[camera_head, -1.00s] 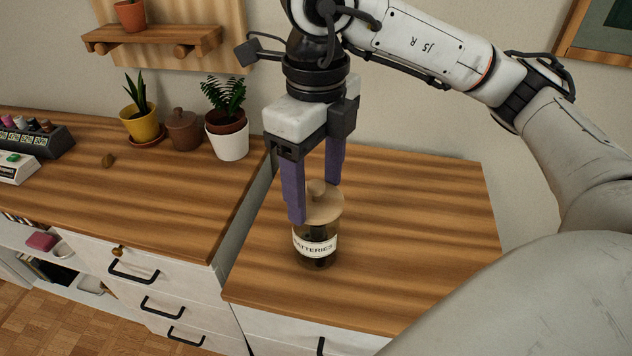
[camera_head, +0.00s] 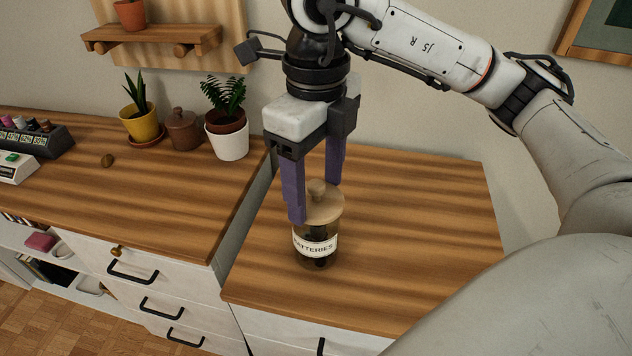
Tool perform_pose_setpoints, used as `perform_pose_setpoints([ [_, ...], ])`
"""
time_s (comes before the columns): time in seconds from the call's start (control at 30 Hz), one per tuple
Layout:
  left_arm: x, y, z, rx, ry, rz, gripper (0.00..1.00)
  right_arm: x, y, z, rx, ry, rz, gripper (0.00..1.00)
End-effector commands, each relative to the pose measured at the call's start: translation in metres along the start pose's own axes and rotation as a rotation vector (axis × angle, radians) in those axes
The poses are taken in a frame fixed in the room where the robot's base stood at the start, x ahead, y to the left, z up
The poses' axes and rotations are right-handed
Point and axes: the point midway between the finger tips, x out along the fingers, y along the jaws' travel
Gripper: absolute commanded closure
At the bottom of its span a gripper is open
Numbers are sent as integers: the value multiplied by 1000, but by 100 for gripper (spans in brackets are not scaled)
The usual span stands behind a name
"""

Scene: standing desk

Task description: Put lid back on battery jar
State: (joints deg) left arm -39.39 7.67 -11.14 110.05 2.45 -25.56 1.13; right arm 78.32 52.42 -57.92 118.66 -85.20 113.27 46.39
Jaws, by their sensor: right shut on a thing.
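The battery jar (camera_head: 317,247) is dark glass with a white "BATTERIES" label and stands upright on the right-hand desk top. The round wooden lid (camera_head: 325,208) with a knob (camera_head: 317,188) is at the jar's mouth, level and lined up with it. I see no clear gap between them, but cannot tell if it is fully seated. My right gripper (camera_head: 315,197) points down from above, its purple fingers on either side of the lid, shut on it. The near finger hides the lid's left edge. My left gripper is out of view.
The wooden desk top (camera_head: 420,225) around the jar is clear. On the left-hand top stand a white pot (camera_head: 228,141) with a plant, a brown lidded pot (camera_head: 184,132), a yellow pot (camera_head: 140,122) and a dark tray (camera_head: 38,138). A shelf (camera_head: 150,38) hangs behind.

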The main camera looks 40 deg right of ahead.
Motion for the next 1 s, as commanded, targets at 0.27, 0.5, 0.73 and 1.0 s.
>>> perform_pose_setpoints([
  [0.27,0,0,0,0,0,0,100,0,0,0,0,0,0,23],
  [0.5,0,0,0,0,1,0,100,0,0,0,0,0,0,16],
  [0.73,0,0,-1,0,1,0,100,0,0,0,0,0,0,0],
  [1.0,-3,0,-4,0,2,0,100,-6,0,0,0,0,0,0],
])
